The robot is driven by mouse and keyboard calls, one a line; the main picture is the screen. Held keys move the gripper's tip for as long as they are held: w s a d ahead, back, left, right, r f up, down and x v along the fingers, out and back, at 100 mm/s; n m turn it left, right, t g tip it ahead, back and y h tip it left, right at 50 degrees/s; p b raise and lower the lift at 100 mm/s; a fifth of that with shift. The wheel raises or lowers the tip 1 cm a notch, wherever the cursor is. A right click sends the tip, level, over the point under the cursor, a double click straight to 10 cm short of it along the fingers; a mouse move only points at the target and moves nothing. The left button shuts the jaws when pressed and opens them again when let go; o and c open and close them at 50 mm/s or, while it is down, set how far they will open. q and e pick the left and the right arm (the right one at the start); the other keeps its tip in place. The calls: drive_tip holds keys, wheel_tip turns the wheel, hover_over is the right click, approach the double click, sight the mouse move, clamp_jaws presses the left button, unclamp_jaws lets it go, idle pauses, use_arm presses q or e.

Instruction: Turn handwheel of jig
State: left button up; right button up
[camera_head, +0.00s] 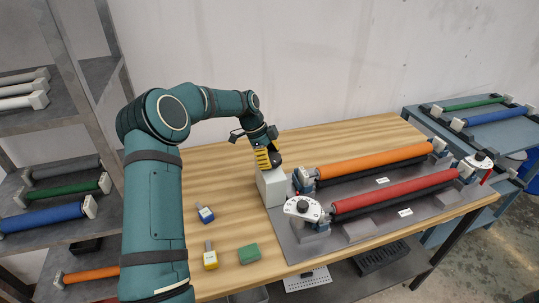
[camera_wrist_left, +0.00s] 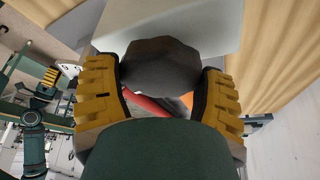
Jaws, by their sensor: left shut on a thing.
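My left gripper (camera_head: 266,159), with yellow fingers, reaches down to a white block (camera_head: 271,188) at the left end of the jig plate (camera_head: 292,244). In the left wrist view, the fingers stand on both sides of a dark, faceted round knob (camera_wrist_left: 160,66), which looks like the handwheel, and are shut on it. In the head view the knob (camera_head: 277,159) shows partly beside the fingers. The jig holds an orange roller (camera_head: 372,161) and a red roller (camera_head: 395,192). My right gripper is in neither view.
White discs with dark dots stand at the jig's front left (camera_head: 303,209) and right (camera_head: 478,162). Shelves with rollers stand left.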

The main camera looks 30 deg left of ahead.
use_arm(q)
drive_tip(key=shift+w+d+r+m+g+p, duration=0.1)
drive_tip(key=shift+m+g+p, duration=0.15)
drive_tip(key=shift+m, duration=0.3)
drive_tip(key=shift+d+m+g+p, duration=0.1)
drive_tip(key=shift+m+g, duration=0.15)
drive_tip(key=shift+m, duration=0.3)
drive_tip(key=o, duration=0.9)
drive_tip(key=shift+o, duration=1)
drive_tip(key=shift+a+r, duration=0.2)
drive_tip(key=v, duration=1.1)
drive_tip(key=shift+r, duration=0.2)
